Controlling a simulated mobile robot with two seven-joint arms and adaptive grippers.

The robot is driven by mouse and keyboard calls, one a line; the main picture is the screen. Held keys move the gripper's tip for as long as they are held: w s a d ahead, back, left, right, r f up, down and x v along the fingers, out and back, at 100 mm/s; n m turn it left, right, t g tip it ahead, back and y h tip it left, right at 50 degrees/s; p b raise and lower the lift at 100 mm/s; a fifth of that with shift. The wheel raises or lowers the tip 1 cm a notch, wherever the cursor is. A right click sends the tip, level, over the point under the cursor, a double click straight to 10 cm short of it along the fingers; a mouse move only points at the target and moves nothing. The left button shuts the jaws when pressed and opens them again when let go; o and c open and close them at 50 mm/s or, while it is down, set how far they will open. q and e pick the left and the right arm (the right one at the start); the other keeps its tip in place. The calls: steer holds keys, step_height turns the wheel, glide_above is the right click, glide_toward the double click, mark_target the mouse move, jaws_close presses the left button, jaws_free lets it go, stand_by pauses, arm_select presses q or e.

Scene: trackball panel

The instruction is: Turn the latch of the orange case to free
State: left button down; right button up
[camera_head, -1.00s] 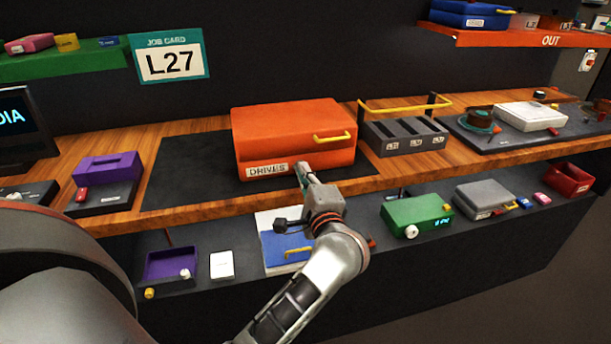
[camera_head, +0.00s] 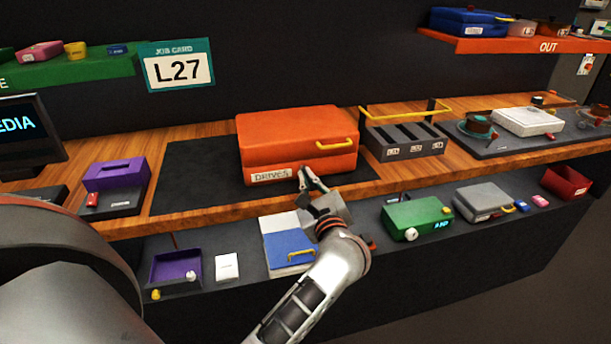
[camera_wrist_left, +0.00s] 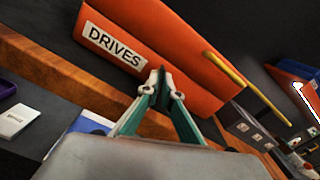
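The orange case (camera_head: 297,145) sits on a dark mat on the wooden bench, its lid down. It has a yellow handle (camera_head: 337,143) and a DRIVES label (camera_head: 271,175) on its front. My left gripper (camera_head: 305,174) is at the lower front of the case, just right of the label. In the left wrist view, its fingers (camera_wrist_left: 162,78) lean together with their tips close, in front of the orange case (camera_wrist_left: 180,62). I cannot make out the latch; the fingertips cover part of the front. I cannot see whether anything is between them. My right gripper is not in view.
A rack with a yellow bar (camera_head: 405,112) stands close to the right of the case. A purple box (camera_head: 115,174) is to the left. The lower shelf holds a blue case (camera_head: 290,246) and a green device (camera_head: 416,217). The dark mat (camera_head: 190,180) is bare left of the case.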

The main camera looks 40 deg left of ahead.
arm_select(q)
steer(key=m+p, duration=0.1)
steer(key=m, duration=0.2)
steer(key=shift+p, duration=0.4)
steer(key=shift+f+m+p, duration=0.1)
steer(key=shift+m+p, duration=0.3)
steer(key=shift+m, duration=0.3)
steer(key=shift+f+m, duration=0.1)
steer(key=shift+m, duration=0.2)
steer(key=c, duration=2.6)
jaws_free()
steer(key=shift+o, duration=0.3)
